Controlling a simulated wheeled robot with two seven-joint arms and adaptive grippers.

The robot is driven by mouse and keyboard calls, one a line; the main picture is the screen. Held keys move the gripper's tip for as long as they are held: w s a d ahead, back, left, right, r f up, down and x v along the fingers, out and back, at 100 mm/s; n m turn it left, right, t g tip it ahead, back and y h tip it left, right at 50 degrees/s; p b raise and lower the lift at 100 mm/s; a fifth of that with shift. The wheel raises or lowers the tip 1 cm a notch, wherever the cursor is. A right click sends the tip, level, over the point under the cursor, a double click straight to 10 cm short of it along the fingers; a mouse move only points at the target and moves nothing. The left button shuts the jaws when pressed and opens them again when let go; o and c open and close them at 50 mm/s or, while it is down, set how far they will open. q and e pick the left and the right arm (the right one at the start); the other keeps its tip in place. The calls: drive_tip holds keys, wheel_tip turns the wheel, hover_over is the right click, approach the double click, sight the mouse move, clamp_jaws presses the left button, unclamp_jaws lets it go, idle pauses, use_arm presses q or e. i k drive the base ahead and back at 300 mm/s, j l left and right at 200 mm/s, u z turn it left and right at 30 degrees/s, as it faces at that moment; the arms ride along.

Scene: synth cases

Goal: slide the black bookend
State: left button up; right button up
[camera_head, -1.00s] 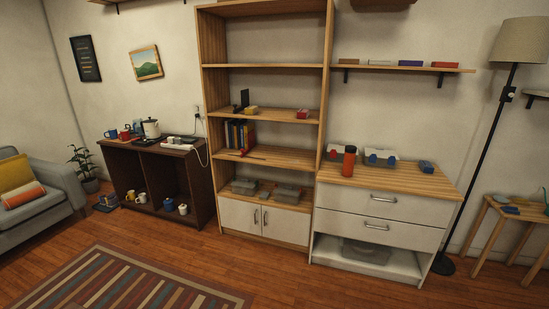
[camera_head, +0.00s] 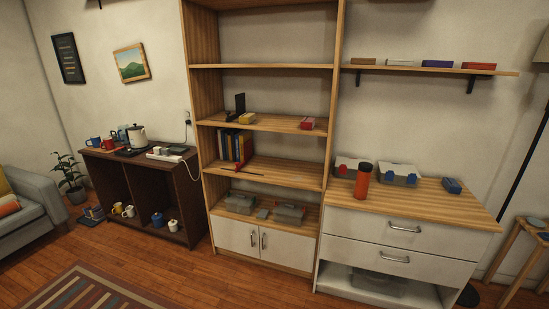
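The black bookend (camera_head: 239,104) stands upright on a middle shelf of the tall wooden bookcase (camera_head: 334,100), near the shelf's left end. A small yellow box (camera_head: 247,118) sits just right of it on the same shelf. On the shelf below, a row of upright books (camera_head: 236,146) stands at the left, with a red item (camera_head: 243,160) lying beside it. Neither of my grippers is in view.
A dark low cabinet (camera_head: 186,200) is at left. Wood floor (camera_head: 200,275) is open in front, with a striped rug (camera_head: 85,290).

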sight(239, 98)
drive_tip(key=i, duration=0.95)
drive_tip(key=u, duration=0.45)
